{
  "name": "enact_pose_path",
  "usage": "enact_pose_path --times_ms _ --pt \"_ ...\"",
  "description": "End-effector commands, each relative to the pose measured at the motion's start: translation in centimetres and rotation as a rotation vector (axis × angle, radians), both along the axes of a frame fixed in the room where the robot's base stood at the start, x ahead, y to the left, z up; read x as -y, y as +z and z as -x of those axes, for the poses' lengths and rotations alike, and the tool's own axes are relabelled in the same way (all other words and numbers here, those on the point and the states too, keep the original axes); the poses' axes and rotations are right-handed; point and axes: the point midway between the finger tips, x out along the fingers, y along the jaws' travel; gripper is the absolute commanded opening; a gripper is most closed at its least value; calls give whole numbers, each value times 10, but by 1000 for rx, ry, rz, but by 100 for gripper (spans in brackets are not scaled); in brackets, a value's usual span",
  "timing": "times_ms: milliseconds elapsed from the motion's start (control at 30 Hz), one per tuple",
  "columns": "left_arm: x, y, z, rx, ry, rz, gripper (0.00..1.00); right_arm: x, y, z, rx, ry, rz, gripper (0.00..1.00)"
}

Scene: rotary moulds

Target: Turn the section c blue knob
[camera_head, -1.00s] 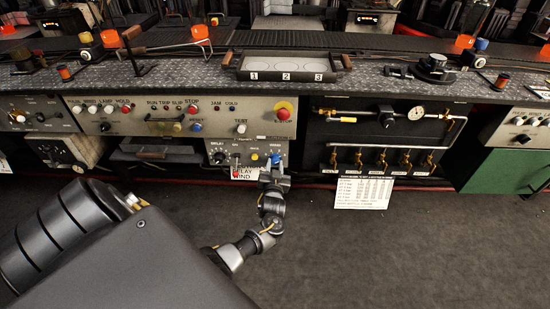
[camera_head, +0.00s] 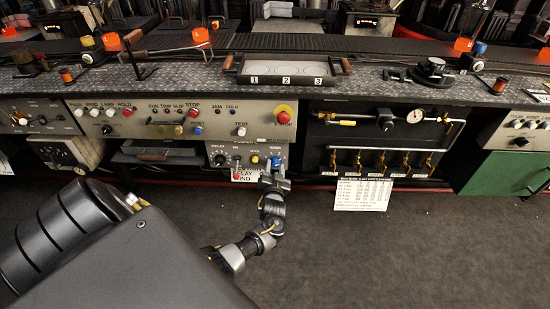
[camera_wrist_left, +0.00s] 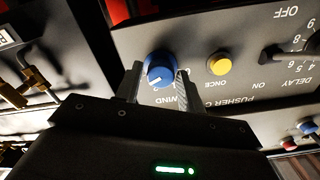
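The blue knob (camera_wrist_left: 160,68), with a white pointer line, sits on a pale panel lettered "PUSHER C" with "WIND" beside it. It also shows in the head view (camera_head: 276,162), at the panel's right end. My left gripper (camera_wrist_left: 158,84) has one finger on each side of the knob. A small gap shows at the left finger; the right finger looks very close to the knob, and contact cannot be told. In the head view my left gripper (camera_head: 273,180) is just below and in front of the knob. My right gripper is not in view.
A yellow button (camera_wrist_left: 219,64) and a delay dial (camera_wrist_left: 290,52) share the panel. A red mushroom button (camera_head: 284,115) is above. Brass valves (camera_head: 382,161) are on the dark panel to the right. The floor in front is clear.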

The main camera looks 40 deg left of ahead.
Motion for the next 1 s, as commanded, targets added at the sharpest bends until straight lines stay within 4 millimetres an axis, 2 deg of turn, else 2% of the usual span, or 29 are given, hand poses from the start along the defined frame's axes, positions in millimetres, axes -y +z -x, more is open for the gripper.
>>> enact_pose_path --times_ms 33,100,467,567,700,1000 --pt "0 0 0 1 0 1 46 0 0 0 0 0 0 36" --pt "0 0 0 1 1 1 52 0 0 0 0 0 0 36" --pt "4 0 7 -1 2 2 52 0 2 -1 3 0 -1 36" --pt "13 0 19 0 1 4 52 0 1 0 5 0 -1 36" --pt "31 0 42 -1 0 4 52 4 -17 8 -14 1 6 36" --pt "60 0 79 1 0 2 52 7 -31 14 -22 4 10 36"
